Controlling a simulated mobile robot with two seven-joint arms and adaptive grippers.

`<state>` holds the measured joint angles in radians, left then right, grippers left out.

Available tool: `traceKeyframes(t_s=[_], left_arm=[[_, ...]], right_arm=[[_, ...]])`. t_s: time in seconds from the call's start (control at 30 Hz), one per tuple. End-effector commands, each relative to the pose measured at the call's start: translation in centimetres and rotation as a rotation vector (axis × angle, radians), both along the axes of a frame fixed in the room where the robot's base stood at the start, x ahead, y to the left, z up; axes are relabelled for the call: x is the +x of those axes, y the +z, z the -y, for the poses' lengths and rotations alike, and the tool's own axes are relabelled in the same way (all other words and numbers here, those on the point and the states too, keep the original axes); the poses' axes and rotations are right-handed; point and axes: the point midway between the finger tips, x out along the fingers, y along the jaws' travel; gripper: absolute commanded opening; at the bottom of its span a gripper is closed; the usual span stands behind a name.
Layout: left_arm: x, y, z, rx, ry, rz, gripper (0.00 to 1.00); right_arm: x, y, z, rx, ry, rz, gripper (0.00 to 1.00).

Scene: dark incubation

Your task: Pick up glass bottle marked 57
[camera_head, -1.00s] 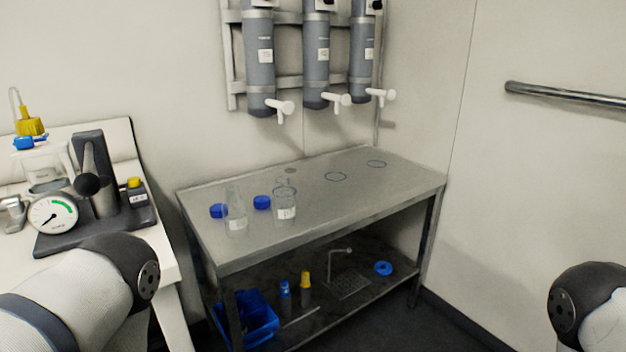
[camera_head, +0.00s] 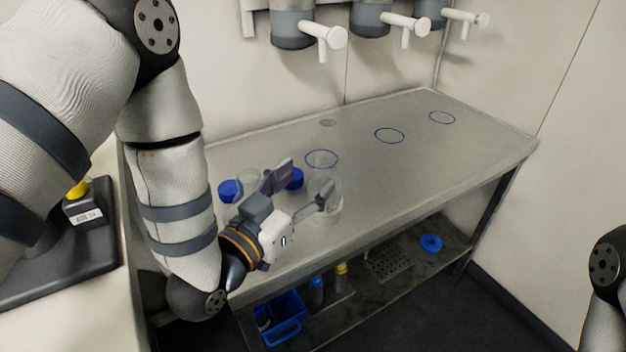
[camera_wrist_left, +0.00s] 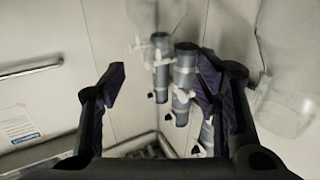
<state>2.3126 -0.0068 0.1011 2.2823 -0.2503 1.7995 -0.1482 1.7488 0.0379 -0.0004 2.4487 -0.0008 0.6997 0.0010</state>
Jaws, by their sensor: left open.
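Two clear glass bottles stand on the steel table. The right bottle (camera_head: 333,207) is beside my left gripper's right finger, which partly overlaps it. The left bottle (camera_head: 247,178) is largely hidden behind my gripper. I cannot read any number, so I cannot tell which is marked 57. My left gripper (camera_head: 303,186) is open and empty above the table's front part. In the left wrist view its spread fingers (camera_wrist_left: 160,88) have no glass clearly between them; a large blurred glass shape (camera_wrist_left: 288,75) is close on the right. My right gripper is out of view.
The steel table (camera_head: 420,165) is clear on its right, apart from flat blue rings. Two blue caps (camera_head: 230,190) lie near the bottles. White taps (camera_head: 405,25) hang above. The lower shelf holds a blue bin (camera_head: 284,318) and small bottles.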

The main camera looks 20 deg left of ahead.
Motion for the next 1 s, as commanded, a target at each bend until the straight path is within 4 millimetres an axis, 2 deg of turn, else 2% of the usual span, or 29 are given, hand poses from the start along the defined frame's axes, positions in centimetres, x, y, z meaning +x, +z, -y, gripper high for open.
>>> traceKeyframes(t_s=[0.4, 0.67, 0.9, 1.0], left_arm=[[6.6, -0.6, 1.9, 0.0, 0.002, -0.001, 0.57], [7.0, -0.5, 2.1, 0.001, 0.002, -0.002, 0.57], [6.9, -0.5, 2.0, 0.001, 0.002, -0.002, 0.02], [6.9, -0.5, 2.0, 0.001, 0.002, -0.002, 0.0]], right_arm=[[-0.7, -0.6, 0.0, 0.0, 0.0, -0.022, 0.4], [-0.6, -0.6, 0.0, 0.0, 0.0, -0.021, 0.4], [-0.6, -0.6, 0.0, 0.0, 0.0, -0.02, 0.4], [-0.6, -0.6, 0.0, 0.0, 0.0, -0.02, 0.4]])
